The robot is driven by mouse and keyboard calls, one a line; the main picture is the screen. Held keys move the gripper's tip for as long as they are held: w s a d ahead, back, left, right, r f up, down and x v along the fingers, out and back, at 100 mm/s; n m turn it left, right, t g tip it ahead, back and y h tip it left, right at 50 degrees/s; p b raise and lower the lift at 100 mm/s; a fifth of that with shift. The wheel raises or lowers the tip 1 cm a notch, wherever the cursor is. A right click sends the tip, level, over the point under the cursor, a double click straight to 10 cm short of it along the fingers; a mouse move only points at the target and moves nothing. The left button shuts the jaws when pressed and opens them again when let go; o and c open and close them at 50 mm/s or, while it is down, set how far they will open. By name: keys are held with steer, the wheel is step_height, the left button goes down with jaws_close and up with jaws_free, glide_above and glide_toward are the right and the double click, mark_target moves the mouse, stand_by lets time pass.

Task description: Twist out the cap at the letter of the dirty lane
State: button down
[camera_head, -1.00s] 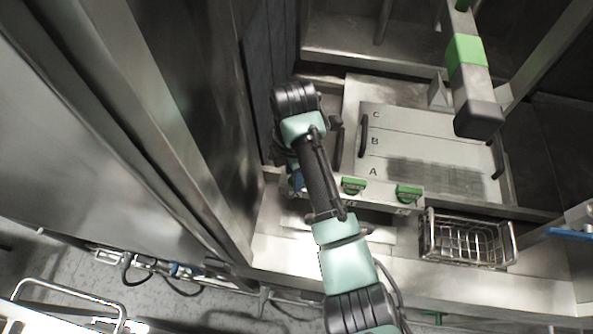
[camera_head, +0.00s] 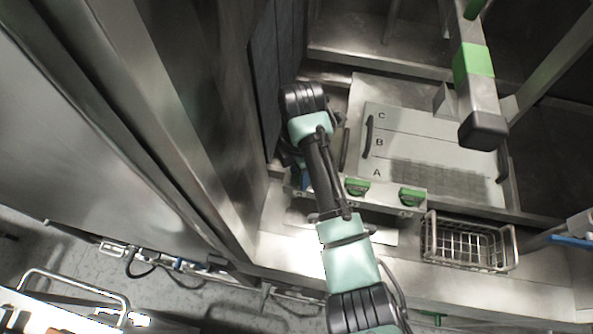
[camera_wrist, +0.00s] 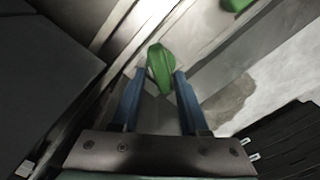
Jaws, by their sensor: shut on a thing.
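A pale panel (camera_head: 425,122) carries the letters A, B and C from near to far. A dark, grimy patch (camera_head: 440,178) covers much of lane A; B and C look cleaner. Two green caps, a middle one (camera_head: 357,187) and a right one (camera_head: 412,197), sit on the metal bar (camera_head: 385,200) in front. Any letters by the caps are too small to read. In the wrist view, my gripper (camera_wrist: 160,76) has its blue fingers shut on a green cap (camera_wrist: 160,60), left of those two. In the head view my arm hides this cap. I cannot tell whether it is turned or seated.
A wire basket (camera_head: 468,242) stands right of the bar. A post with a green band (camera_head: 473,65) overhangs the panel's right side. A dark wall (camera_head: 275,80) rises close on the left of my arm. Another green cap (camera_wrist: 236,4) shows at the wrist view's top edge.

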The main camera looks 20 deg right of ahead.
steer(key=shift+w+d+r+p, duration=0.25)
steer(key=shift+d+r+p, duration=0.35)
steer(key=shift+d+p, duration=0.1)
steer(key=shift+s+r+p, duration=0.2)
steer(key=shift+r+p, duration=0.65)
steer(key=shift+r, duration=0.2)
steer(key=shift+w+a+r+p, duration=0.15)
steer(key=shift+a+r+p, duration=0.05)
steer(key=shift+r+p, duration=1.15)
